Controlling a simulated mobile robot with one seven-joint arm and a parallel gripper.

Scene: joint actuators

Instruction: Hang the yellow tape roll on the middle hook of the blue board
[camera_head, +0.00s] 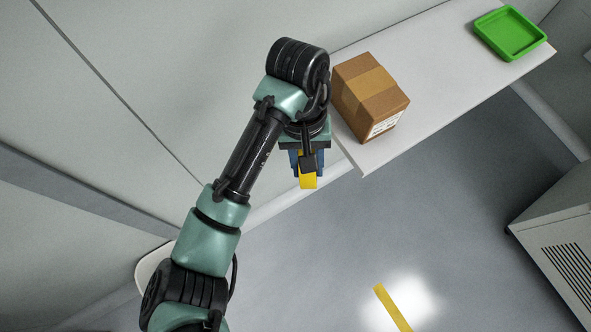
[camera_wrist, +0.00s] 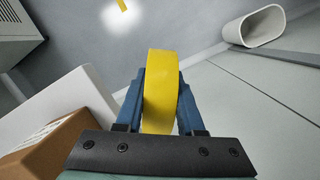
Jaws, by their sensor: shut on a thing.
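The yellow tape roll (camera_wrist: 161,92) is held between the two blue fingers of my gripper (camera_wrist: 162,100) in the wrist view, seen edge-on. In the head view a yellow part of the roll (camera_head: 308,181) shows just below my gripper (camera_head: 308,172), most of it hidden by the gripper. The roll is in the air beside the near end of the white table, above the floor. The blue board and its hooks are not seen in either view.
A cardboard box (camera_head: 368,97) stands on the near end of the white table (camera_head: 448,70), close to my gripper. A green tray (camera_head: 510,33) is at the table's far end. A grey cabinet (camera_head: 560,225) is at the right. A white bin (camera_wrist: 254,27) stands by the wall.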

